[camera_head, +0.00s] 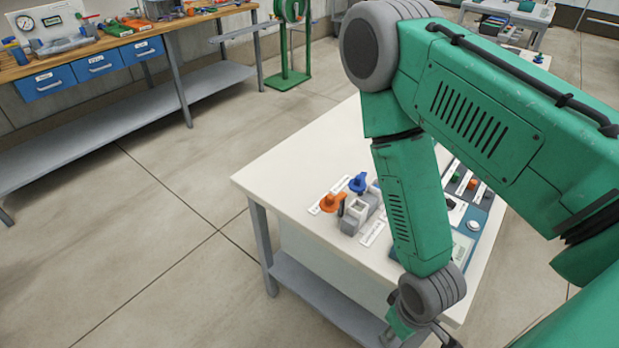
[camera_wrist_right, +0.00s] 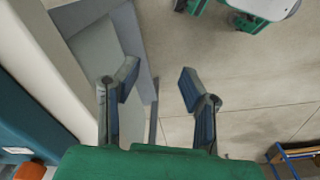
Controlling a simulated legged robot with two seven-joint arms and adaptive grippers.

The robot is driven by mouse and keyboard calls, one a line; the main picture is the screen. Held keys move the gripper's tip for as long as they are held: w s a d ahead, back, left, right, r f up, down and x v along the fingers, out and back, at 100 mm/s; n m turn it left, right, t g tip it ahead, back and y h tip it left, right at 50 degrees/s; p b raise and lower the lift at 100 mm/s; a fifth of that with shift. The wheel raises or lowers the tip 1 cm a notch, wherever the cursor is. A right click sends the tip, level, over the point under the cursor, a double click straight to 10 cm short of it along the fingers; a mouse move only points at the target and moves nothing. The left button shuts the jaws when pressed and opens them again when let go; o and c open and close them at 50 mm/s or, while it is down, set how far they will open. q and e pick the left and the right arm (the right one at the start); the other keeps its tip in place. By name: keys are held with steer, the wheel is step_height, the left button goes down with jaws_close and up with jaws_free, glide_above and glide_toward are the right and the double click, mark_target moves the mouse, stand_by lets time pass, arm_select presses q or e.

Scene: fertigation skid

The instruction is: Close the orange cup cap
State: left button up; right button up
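The orange cup cap (camera_head: 330,202) is near the left edge of a white table (camera_head: 285,165). It appears raised beside a small grey and white cup block (camera_head: 355,215); whether it touches the cup I cannot tell. My right gripper (camera_wrist_right: 158,88) is open and empty in the wrist view, with its fingers apart over the floor beside the table. In the head view its wrist is low, at the table's front edge, well below and right of the cap, and the fingers are partly cut off. My left gripper is not in view.
A blue cap (camera_head: 358,183) stands just behind the orange one. White labels lie around them. A panel with coloured buttons (camera_head: 467,185) is to the right, partly behind my right arm. A lower grey shelf (camera_head: 315,298) runs under the table. Open floor lies left.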

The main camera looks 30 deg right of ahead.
steer(key=w+d+r+p, duration=0.2)
steer(key=w+r+p, duration=0.3)
steer(key=w+r, duration=0.15)
steer(key=n+t+y, duration=0.1)
steer(key=n+t, duration=0.1)
steer(key=t, duration=0.2)
glide_toward(330, 195)
steer(key=x, duration=0.9)
steer(key=shift+w+f+b, duration=0.1)
steer(key=shift+f+b, duration=0.25)
steer(key=shift+c, duration=0.4)
jaws_close()
